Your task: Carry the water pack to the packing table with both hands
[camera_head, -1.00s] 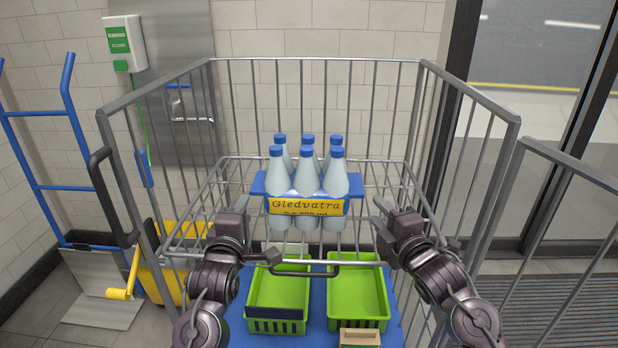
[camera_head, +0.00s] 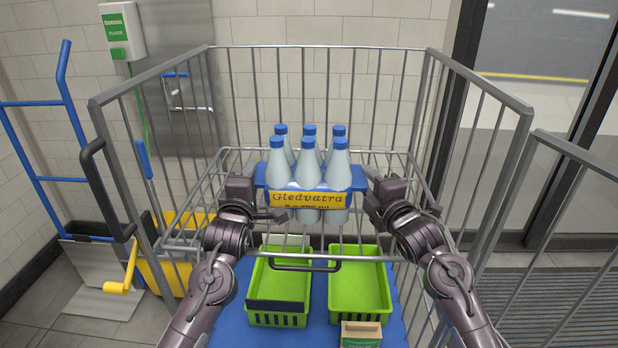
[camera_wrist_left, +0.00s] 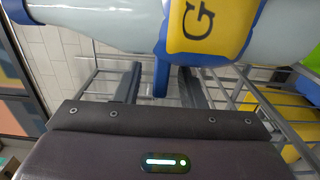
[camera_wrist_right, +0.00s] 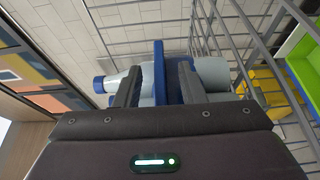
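The water pack (camera_head: 308,200) holds several pale bottles with blue caps, a blue carrier and a yellow "Gledvatra" label. It is upright at the wire cage's shelf level. My left gripper (camera_head: 258,196) is at its left end. In the left wrist view, the open fingers (camera_wrist_left: 160,72) stand either side of a blue end tab (camera_wrist_left: 161,82), with gaps showing. My right gripper (camera_head: 368,188) is at the right end. In the right wrist view, its open fingers (camera_wrist_right: 158,75) straddle the blue end tab (camera_wrist_right: 159,62). The packing table is not recognisable in view.
The wire cage trolley (camera_head: 320,47) surrounds the pack at the back and sides. Two green crates (camera_head: 280,318) and (camera_head: 358,318) and a small box (camera_head: 360,334) are on a blue surface below. A blue hand truck (camera_head: 35,103) and yellow bucket (camera_head: 165,270) stand left.

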